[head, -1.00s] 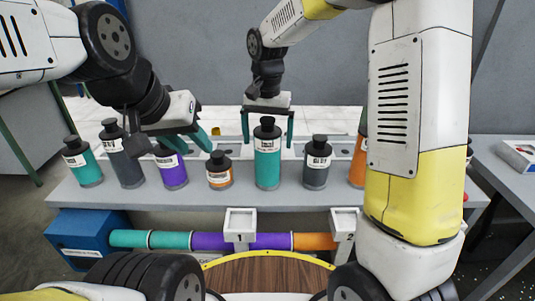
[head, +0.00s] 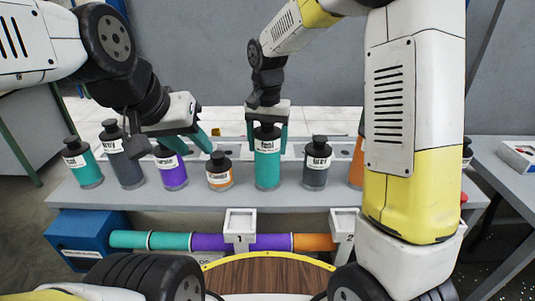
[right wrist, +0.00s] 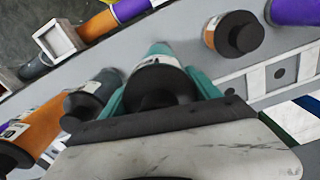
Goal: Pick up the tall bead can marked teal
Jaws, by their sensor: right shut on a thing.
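The tall teal bead can (head: 267,172), with a black cap and white label, stands upright on the grey bench. My right gripper (head: 267,145) comes down from above with one teal finger on each side of it, shut on its upper part. In the right wrist view the black cap and label of this teal can (right wrist: 158,48) sit between the gripper's fingers (right wrist: 160,85). A second, shorter teal can (head: 87,168) stands at the left end. My left gripper (head: 198,147) hangs empty above the purple and orange cans, its fingers apart.
On the bench (head: 120,198) stand a tall dark can (head: 128,170), a purple can (head: 172,172), a short orange can (head: 219,176) and a dark can (head: 314,172). Another orange can (head: 355,168) is partly hidden by my right arm. A blue box (head: 80,240) sits lower left.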

